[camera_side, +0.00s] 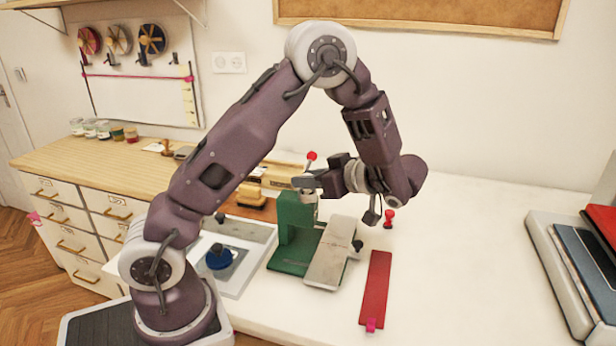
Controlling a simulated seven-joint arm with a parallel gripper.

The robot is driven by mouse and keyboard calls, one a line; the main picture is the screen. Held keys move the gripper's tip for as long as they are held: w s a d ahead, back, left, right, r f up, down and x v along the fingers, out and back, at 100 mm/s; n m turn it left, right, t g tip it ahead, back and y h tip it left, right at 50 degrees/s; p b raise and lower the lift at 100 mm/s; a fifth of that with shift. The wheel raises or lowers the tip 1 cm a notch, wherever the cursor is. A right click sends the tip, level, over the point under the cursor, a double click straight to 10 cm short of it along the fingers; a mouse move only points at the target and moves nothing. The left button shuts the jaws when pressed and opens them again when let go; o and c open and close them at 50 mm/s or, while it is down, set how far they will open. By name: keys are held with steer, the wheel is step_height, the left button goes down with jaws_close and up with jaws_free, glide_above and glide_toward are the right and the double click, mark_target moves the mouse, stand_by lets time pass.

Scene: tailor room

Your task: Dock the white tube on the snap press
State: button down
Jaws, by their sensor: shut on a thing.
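The snap press (293,222) is green, with a red-knobbed lever (311,157), and stands on the white table in the middle of the view. My gripper (306,182) reaches in from the right at the top of the press, beside the lever. Its jaws are shut on a small pale piece, which I take to be the white tube (309,197); it is mostly hidden by the fingers and the press. I cannot tell whether the tube touches the press. A flat, pale grey plate (333,254) slants across the right side of the green base.
A red strip (376,288) lies right of the press, with a small red-topped object (389,217) behind it. A grey machine (562,270) stands at the far right.

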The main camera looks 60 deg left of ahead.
steer(key=shift+f, duration=0.3)
steer(key=c, duration=1.5)
jaws_free()
steer(key=shift+o, duration=0.2)
steer(key=v, duration=1.1)
